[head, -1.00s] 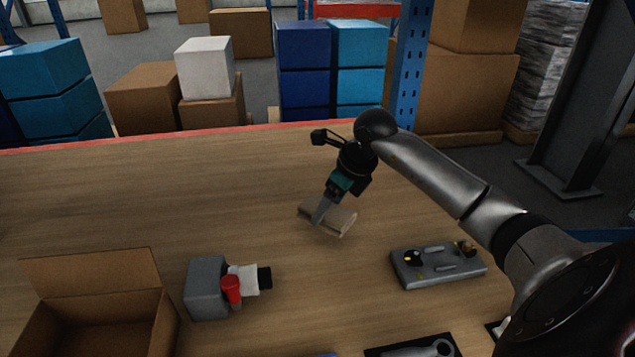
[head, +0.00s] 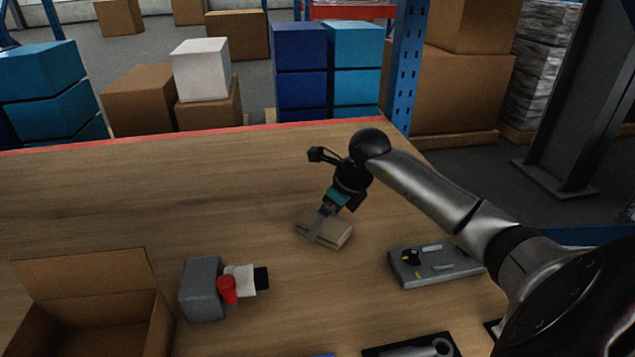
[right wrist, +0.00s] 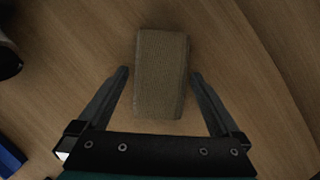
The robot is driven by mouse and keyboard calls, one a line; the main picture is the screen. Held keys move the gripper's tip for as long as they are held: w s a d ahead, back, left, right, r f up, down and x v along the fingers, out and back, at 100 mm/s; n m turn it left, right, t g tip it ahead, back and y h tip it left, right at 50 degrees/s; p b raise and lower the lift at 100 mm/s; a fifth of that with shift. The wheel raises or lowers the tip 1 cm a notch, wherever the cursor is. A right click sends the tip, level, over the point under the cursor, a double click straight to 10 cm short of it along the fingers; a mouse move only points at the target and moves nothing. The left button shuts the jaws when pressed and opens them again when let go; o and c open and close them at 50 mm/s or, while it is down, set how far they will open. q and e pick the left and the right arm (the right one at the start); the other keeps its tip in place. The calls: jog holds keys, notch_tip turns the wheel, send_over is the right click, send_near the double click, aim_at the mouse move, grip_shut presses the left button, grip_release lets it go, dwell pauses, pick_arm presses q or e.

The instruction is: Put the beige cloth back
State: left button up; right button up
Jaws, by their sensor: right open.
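The beige cloth (head: 338,235) is a folded block lying on the wooden table, right of the middle in the head view. In the right wrist view the cloth (right wrist: 161,72) lies lengthwise between the two fingers, with a gap on each side. My right gripper (head: 316,233) is open and lowered at the cloth; its fingers (right wrist: 160,72) stand on either side of it, apart from it. In the head view a finger covers part of the cloth. My left gripper is not in view.
A grey block with a red and white fitting (head: 203,290) stands left of the cloth. An open cardboard box (head: 85,310) is at the lower left. The table's far part is clear.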

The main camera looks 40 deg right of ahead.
jog(key=shift+r, duration=0.1)
jog(key=shift+r+p, duration=0.3)
jog(key=v, duration=1.2)
